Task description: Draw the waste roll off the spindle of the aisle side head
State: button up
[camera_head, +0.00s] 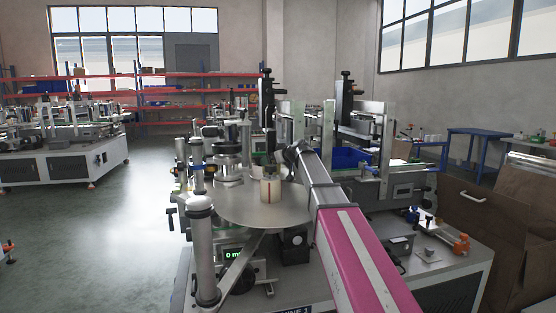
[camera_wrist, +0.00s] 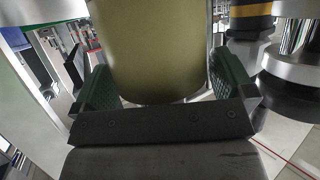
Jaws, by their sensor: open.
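In the wrist view the roll (camera_wrist: 160,45) looks olive-tan and fills the space between my fingers. My gripper (camera_wrist: 163,80) is open, with one green ribbed pad on each side of the roll. A narrow gap seems to show at the sides; I cannot tell whether either pad touches. In the head view my gripper is small and dark at the top of the roll. The spindle is hidden.
Upright rollers (camera_head: 201,240) stand at the disc's left, and dark adjustment posts (camera_head: 345,110) rise behind it. A blue bin (camera_head: 350,158) sits behind my arm. In the wrist view, metal cylinders (camera_wrist: 300,45) stand close on the right. Open floor (camera_head: 100,235) lies to the left.

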jog(key=shift+w+a+f, duration=0.1)
jog(key=shift+a, duration=0.05)
jog(key=c, duration=0.7)
